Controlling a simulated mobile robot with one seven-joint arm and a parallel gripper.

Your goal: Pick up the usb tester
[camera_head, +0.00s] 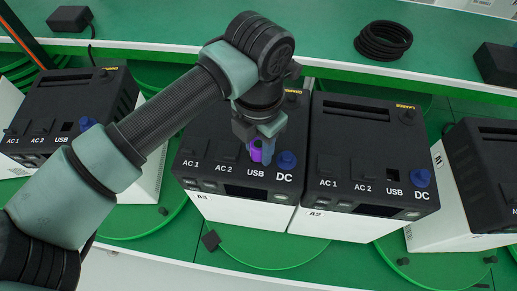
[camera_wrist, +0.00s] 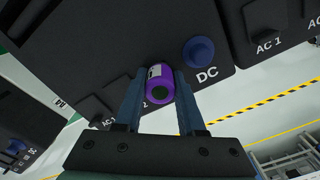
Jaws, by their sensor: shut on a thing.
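The usb tester (camera_head: 255,154) is a small purple cylinder, upright at the USB position of the power unit marked A3 (camera_head: 221,145). My gripper (camera_head: 260,150) is above that unit with its fingers on both sides of the tester. In the wrist view the tester (camera_wrist: 160,91) sits between the two blue fingers of my gripper (camera_wrist: 157,84), which are shut on it. Its lower end and the USB socket beneath are hidden, so I cannot tell whether it is in the socket or just above it.
A blue DC knob (camera_head: 287,160) is close to the right of the tester. Unit A2 (camera_head: 366,150) stands directly beside A3, with an uncovered USB socket (camera_head: 393,175). More units stand at the left and right. A black cable coil (camera_head: 383,41) lies on the back shelf.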

